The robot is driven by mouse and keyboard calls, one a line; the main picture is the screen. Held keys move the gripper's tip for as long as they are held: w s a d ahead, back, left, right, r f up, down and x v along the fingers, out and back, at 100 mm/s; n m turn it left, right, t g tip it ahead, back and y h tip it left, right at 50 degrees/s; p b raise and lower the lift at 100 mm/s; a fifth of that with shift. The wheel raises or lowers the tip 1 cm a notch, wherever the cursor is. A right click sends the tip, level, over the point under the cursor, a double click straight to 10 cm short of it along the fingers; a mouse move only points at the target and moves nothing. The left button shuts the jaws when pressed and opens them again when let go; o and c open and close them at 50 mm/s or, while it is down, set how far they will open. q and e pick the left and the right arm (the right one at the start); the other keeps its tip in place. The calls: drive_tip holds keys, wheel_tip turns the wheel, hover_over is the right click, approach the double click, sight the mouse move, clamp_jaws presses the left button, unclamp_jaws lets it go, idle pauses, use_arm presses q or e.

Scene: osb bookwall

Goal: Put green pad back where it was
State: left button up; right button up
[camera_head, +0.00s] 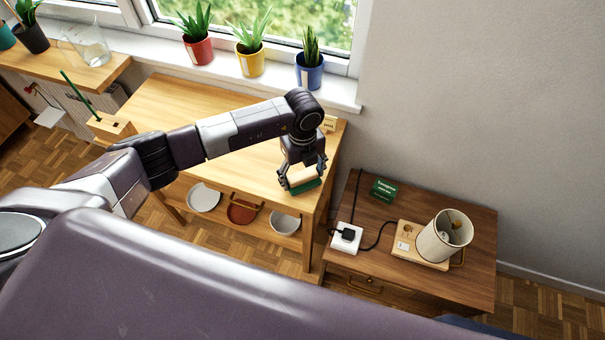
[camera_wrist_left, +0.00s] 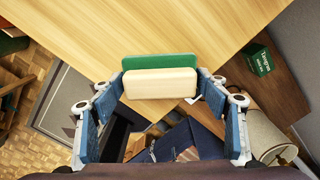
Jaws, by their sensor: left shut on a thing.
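The green pad (camera_head: 306,186) is a green layer on a cream block, held in my left gripper (camera_head: 302,172). The left wrist view shows the green layer (camera_wrist_left: 158,61) and the cream block (camera_wrist_left: 160,84) between the two blue fingers, which are shut on its ends. In the head view the pad is by the front right corner of the light wooden table (camera_head: 225,135). I cannot tell whether it touches the table top. My right gripper is in neither view.
A lower dark wooden cabinet (camera_head: 470,210) stands to the right with a lamp (camera_head: 443,238), a green box (camera_head: 383,189) and a white socket block (camera_head: 346,238). A wooden block with a green stick (camera_head: 108,127) is at the table's left end. Potted plants line the sill (camera_head: 140,45).

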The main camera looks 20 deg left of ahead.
sight(303, 174)
use_arm(q)
drive_tip(key=shift+f, duration=0.15)
drive_tip(key=o, duration=1.1)
drive_tip(key=shift+o, duration=0.2)
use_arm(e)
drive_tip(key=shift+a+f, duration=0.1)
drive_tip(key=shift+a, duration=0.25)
use_arm(q)
drive_tip(key=shift+r, duration=0.55)
wheel_tip(303, 174, up, 10)
drive_tip(key=b, duration=0.3)
drive_tip(key=shift+f, duration=0.15)
drive_tip(key=shift+r+b, duration=0.3)
drive_tip(key=shift+r, duration=0.5)
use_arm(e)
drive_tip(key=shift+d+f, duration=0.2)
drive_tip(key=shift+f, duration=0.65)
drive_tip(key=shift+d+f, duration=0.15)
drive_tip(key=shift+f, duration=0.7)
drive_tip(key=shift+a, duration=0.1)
